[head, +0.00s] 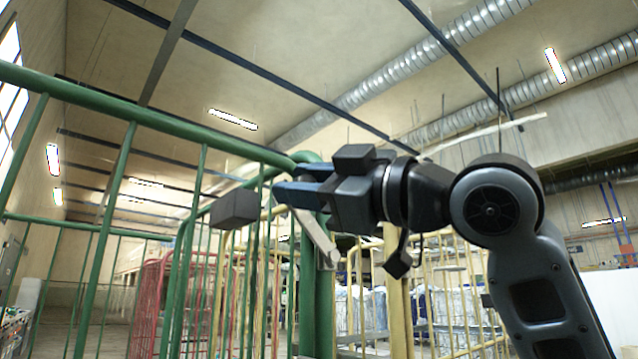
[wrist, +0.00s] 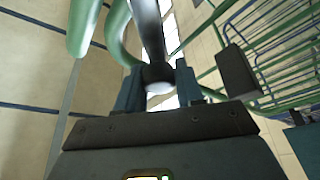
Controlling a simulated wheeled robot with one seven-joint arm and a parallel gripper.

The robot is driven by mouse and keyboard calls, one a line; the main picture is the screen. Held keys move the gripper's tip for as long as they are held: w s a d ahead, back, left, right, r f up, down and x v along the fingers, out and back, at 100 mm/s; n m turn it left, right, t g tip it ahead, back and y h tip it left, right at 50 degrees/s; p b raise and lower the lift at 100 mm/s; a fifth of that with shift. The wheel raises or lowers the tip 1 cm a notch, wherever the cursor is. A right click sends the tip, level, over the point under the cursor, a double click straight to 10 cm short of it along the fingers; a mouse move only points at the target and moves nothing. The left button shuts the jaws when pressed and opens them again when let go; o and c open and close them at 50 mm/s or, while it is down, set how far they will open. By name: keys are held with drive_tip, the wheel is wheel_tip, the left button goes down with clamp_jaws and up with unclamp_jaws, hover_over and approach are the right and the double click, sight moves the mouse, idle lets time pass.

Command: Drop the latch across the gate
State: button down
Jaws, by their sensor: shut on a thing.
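The gate is green tubular bars (head: 125,190), with a green post (head: 324,315) at its right side. A pale grey bar, which looks like the latch (head: 318,240), slants from just under my gripper (head: 287,188) down and right across the post. In the wrist view a dark rod with a pale rounded end (wrist: 153,35) sits between the two blue fingers of my gripper (wrist: 158,78); it looks like part of the latch. My gripper is shut on it. The fingers hide its upper end in the head view. A dark block (head: 235,208) is on the gate bars, left of my gripper.
The dark block also shows in the wrist view (wrist: 238,72), right of the fingers. Yellow (head: 398,310) and red (head: 150,300) barred cages stand behind the green gate. Bagged goods (head: 365,310) show behind the yellow bars. The space above my gripper looks clear.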

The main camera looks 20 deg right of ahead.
drive_tip(key=f+n, duration=0.1)
drive_tip(key=a+f+n+g+b, duration=0.1)
drive_tip(key=n, duration=0.1)
drive_tip(key=a+f+n, duration=0.1)
drive_tip(key=shift+s+f+g, duration=0.1)
drive_tip(key=shift+s+g, duration=0.2)
drive_tip(key=shift+g, duration=0.1)
drive_tip(key=f+n, duration=0.1)
drive_tip(key=f+n+b, duration=0.1)
drive_tip(key=n, duration=0.1)
drive_tip(key=shift+s+a+f+g, duration=0.1)
drive_tip(key=shift+s+a+g, duration=0.05)
drive_tip(key=shift+a+g, duration=0.2)
drive_tip(key=shift+a+f+n+g+b, duration=0.1)
drive_tip(key=shift+f+n+g+b, duration=0.4)
drive_tip(key=shift+f+n, duration=0.75)
drive_tip(key=c, duration=0.8)
unclamp_jaws()
drive_tip(key=b+v, duration=0.1)
drive_tip(key=v, duration=0.7)
drive_tip(key=shift+a, duration=0.1)
